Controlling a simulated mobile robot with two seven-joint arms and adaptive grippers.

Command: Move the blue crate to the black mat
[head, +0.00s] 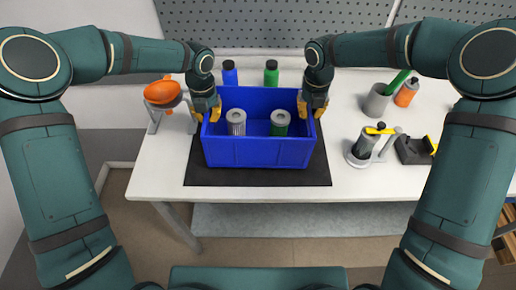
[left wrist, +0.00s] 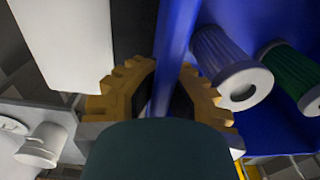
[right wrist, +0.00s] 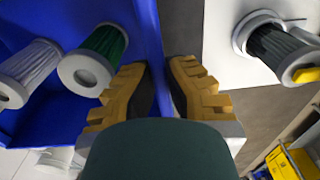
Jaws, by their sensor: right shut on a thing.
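The blue crate (head: 258,153) is upright over the black mat (head: 258,177), within its left and right edges. I cannot tell whether its base touches the mat. My right gripper (head: 313,105) is shut on the crate's right wall (right wrist: 150,40). The mat's middle is hidden under the crate.
Behind the crate stand a blue bottle (head: 230,74) and a green bottle (head: 271,75). A dark cylinder in a holder (head: 364,145), a black tray (head: 412,150) and a grey cup (head: 377,102) are at the right.

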